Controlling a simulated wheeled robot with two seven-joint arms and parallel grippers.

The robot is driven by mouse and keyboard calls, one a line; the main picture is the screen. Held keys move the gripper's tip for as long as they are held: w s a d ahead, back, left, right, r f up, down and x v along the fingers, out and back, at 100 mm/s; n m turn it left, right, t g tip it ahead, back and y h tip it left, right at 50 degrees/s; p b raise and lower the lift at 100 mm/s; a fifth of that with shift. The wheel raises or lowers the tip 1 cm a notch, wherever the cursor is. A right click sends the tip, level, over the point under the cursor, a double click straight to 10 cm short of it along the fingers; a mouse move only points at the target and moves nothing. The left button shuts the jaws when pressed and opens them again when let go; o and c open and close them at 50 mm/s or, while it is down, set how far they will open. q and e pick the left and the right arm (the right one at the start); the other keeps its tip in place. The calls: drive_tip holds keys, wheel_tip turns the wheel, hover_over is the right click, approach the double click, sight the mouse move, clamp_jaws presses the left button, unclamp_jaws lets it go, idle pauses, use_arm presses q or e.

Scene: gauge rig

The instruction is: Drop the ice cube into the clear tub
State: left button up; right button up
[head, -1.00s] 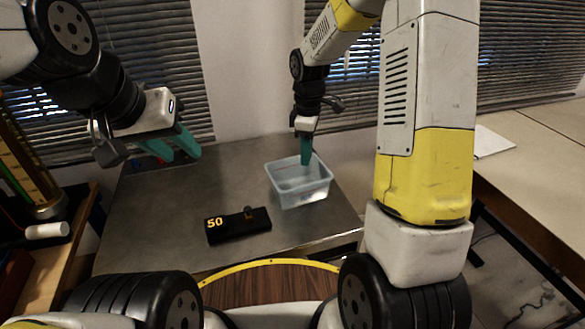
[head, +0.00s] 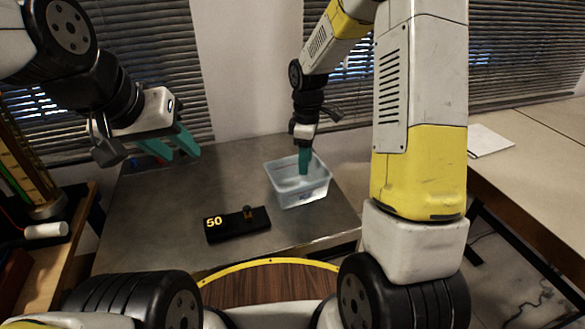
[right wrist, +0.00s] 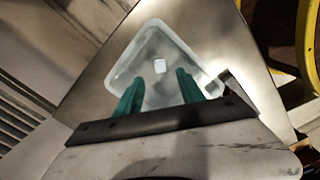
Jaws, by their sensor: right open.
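The clear tub (head: 304,199) stands on the metal table, right of its middle. The small pale ice cube (right wrist: 159,66) shows over the floor of the tub (right wrist: 153,42) in the right wrist view, just past the fingertips; I cannot tell its exact height. I cannot make the cube out in the head view. My right gripper (head: 305,172) points down into the tub with its green fingers. In the right wrist view its fingers (right wrist: 160,78) are apart, with nothing held between them. My left gripper (head: 181,153) is open and empty above the left back of the table.
A black block marked 50 (head: 237,224) lies on the metal table (head: 170,205), left of the tub. A wooden shelf with a tall gauge (head: 22,165) stands at the left. A pale table with paper (head: 488,140) is at the right.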

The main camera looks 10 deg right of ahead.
drive_tip(key=s+d+r+m+t, duration=0.1)
drive_tip(key=s+r+m, duration=0.25)
drive_tip(key=r, duration=0.55)
drive_tip(key=s+d+r+m+t, duration=0.1)
drive_tip(key=s+r+m, duration=0.1)
drive_tip(key=s+r, duration=0.45)
drive_tip(key=s+r+m+t+y, duration=0.2)
drive_tip(key=s+r+m+t, duration=0.2)
drive_tip(key=s+m, duration=0.4)
drive_tip(key=s+r, duration=0.1)
drive_tip(key=s, duration=0.3)
drive_tip(key=shift+d, duration=0.35)
drive_tip(key=shift+a, duration=0.1)
